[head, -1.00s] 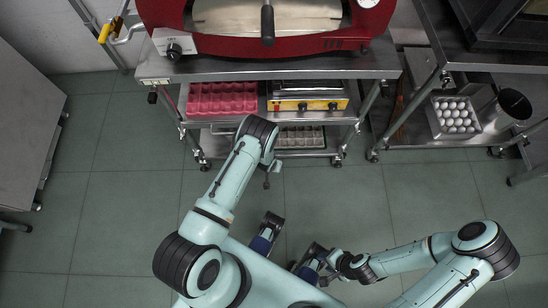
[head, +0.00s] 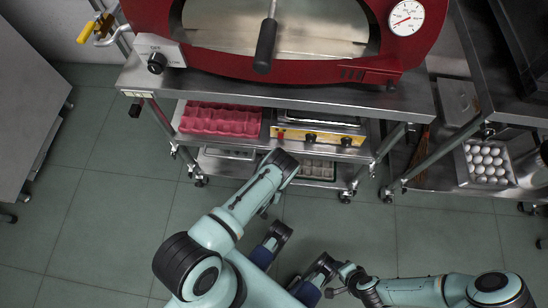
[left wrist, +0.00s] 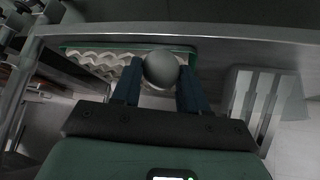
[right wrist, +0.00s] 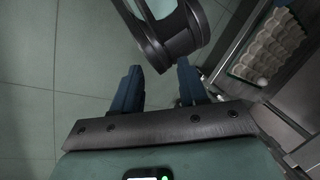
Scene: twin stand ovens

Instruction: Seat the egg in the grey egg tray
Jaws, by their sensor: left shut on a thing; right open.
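In the left wrist view my left gripper (left wrist: 158,82) is shut on a pale round egg (left wrist: 161,70), held between its dark blue fingertips. The grey egg tray (left wrist: 95,60), with a wavy cupped surface and a green edge, lies behind the egg. It also shows on the lower shelf in the head view (head: 316,168), partly hidden. Whether the egg touches it cannot be told. In the head view the egg and left fingertips are hidden by my left arm. In the right wrist view my right gripper (right wrist: 157,78) is open and empty; the tray (right wrist: 275,42) shows at upper right.
A red oven (head: 270,65) stands on a steel stand (head: 420,95). A pink egg tray (head: 220,118) and a yellow-fronted appliance (head: 318,135) fill the shelf above the grey tray. A tray of white eggs (head: 487,163) sits on the right stand. Green floor lies clear in front.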

